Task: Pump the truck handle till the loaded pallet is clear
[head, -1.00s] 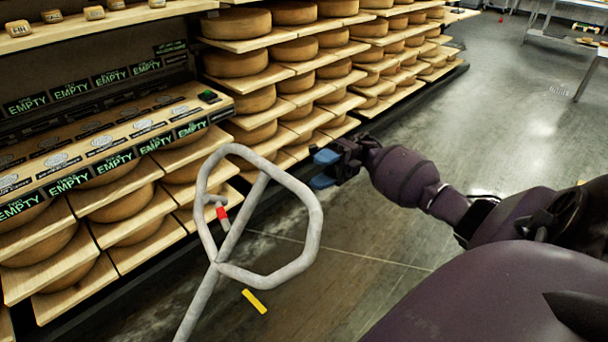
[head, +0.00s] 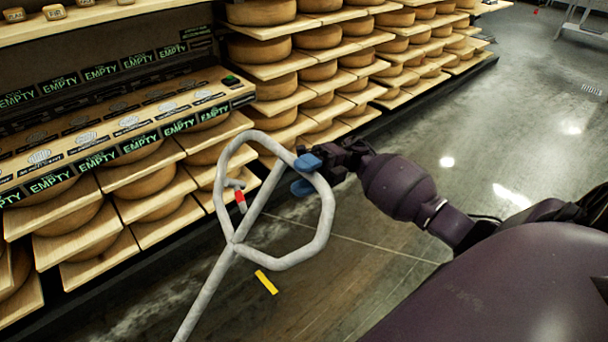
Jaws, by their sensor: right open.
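The truck handle (head: 234,246) is a grey tube bent into a loop on a long shaft. It stands tilted in the middle of the head view, with a small lever and red grip (head: 240,201) inside the loop. My right gripper (head: 304,174) is open, its blue fingertips at the upper right of the loop. One fingertip overlaps the tube and the other shows inside the loop; I cannot tell whether they touch it. My left gripper is not in view. The truck's body, the pallet and its load are not in view.
Shelves of cheese wheels on boards (head: 258,49) line the left and back. A ledge with EMPTY labels (head: 98,158) runs along the left. A yellow strip (head: 266,282) shows below the loop.

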